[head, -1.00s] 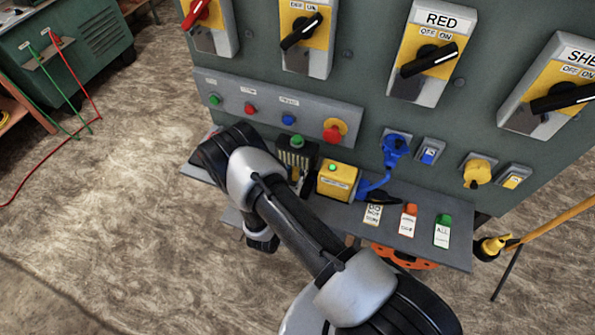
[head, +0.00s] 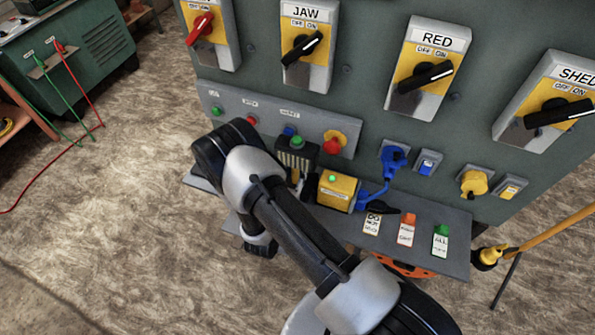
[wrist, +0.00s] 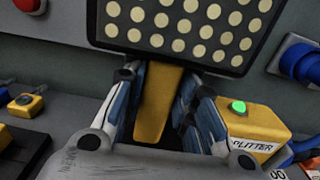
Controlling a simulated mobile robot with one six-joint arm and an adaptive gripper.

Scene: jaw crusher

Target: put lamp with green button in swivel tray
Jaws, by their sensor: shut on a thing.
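The lamp (head: 296,157) is a dark block with a green button (head: 297,142) on top, in front of the lower button strip in the head view. In the wrist view its black face with rows of pale round lights (wrist: 180,28) is at the top, above a yellow handle (wrist: 158,105). My gripper (wrist: 160,88) is shut on this handle, one finger on each side. The head view mostly hides the fingers behind my arm. I cannot clearly identify the swivel tray; an orange part (head: 405,266) shows partly under the shelf.
A yellow splitter box (head: 338,191) with a green light and blue cable stands on the grey shelf (head: 455,252), close right of the lamp. Labelled tags (head: 406,229) lie further right. The switch panel (head: 365,100) rises behind.

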